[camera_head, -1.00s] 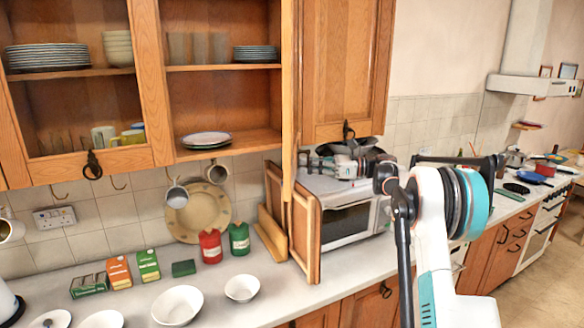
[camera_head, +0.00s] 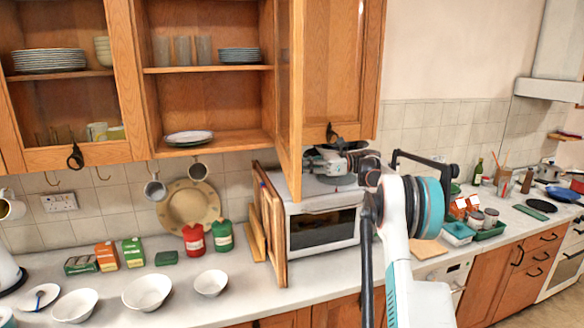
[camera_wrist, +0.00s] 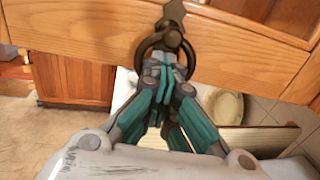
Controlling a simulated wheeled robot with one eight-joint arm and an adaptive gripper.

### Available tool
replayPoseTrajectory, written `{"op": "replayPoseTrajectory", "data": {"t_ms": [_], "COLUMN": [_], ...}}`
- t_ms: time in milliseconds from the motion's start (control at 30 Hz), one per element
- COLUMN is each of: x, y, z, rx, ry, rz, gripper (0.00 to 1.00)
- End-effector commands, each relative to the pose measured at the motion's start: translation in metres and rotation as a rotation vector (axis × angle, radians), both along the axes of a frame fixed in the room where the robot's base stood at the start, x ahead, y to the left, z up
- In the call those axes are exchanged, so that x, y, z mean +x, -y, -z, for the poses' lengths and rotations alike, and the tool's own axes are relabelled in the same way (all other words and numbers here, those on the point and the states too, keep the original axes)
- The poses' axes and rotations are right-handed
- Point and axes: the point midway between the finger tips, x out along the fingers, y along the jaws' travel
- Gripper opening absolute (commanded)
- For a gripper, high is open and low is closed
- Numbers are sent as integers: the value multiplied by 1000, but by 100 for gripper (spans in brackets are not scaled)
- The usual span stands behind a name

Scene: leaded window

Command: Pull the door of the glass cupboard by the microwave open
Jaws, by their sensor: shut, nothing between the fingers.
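The wooden glass-fronted door (camera_head: 296,90) right of the open shelves (camera_head: 206,70) stands swung out, seen nearly edge-on, its lower corner above the counter. The white microwave (camera_head: 322,225) stands below and right of it. My gripper (camera_head: 320,161) is close to the door's right side, above the microwave. In the wrist view, my gripper (camera_wrist: 165,68) is shut and its teal fingertips overlap the dark ring handle (camera_wrist: 172,38) on a wooden lower rail (camera_wrist: 80,50). The fingers hold nothing between them. I cannot tell whether they pass through the ring.
A closed wooden door (camera_head: 345,80) with a ring handle (camera_head: 334,133) is right of the open one. Wooden boards (camera_head: 270,220) lean beside the microwave. Red and green canisters (camera_head: 193,238) and white bowls (camera_head: 147,291) stand on the counter. A plate (camera_head: 205,210) leans at the wall.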

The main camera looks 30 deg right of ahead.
Motion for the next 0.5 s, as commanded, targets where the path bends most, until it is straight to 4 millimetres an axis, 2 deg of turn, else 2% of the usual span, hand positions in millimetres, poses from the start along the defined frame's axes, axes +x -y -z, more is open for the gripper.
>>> {"op": "replayPoseTrajectory", "data": {"t_ms": [400,433,500], "x": [-1,-1,-1], "y": [1,1,1], "z": [1,1,1], "rx": [-1,-1,-1], "ry": [0,0,0], "rz": [-1,-1,-1], "gripper": [0,3,19]}}
